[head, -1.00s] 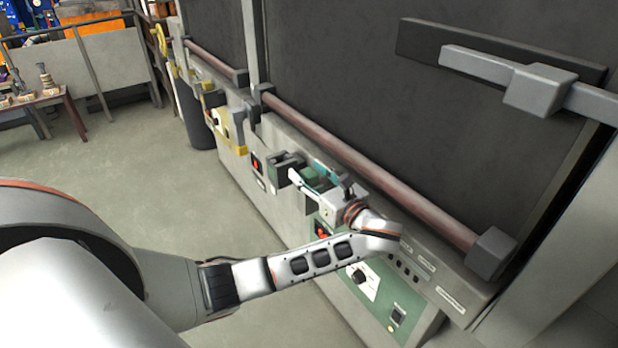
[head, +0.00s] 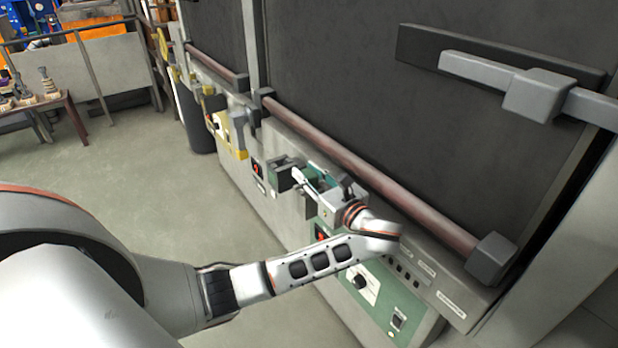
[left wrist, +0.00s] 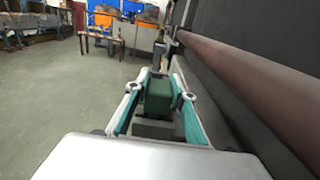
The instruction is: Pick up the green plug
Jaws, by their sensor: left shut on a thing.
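The green plug (left wrist: 158,97) is a dark green block. In the left wrist view it sits between the two fingers of my left gripper (left wrist: 160,96), which are shut on it from both sides. In the head view the left gripper (head: 304,178) is at the front panel of the large dark oven, below its long reddish bar. The dark green block (head: 284,172) shows just beyond the fingertips there, partly hidden by them. I cannot tell whether the plug is still seated in the panel. My right gripper is not in view.
The reddish bar (head: 365,170) runs along the oven front, close above the gripper. Below is a green control panel (head: 375,295) with a dial and switches. A yellow fitting (head: 228,140) is farther along. A table (head: 42,104) with small objects stands at the far left; open floor lies between.

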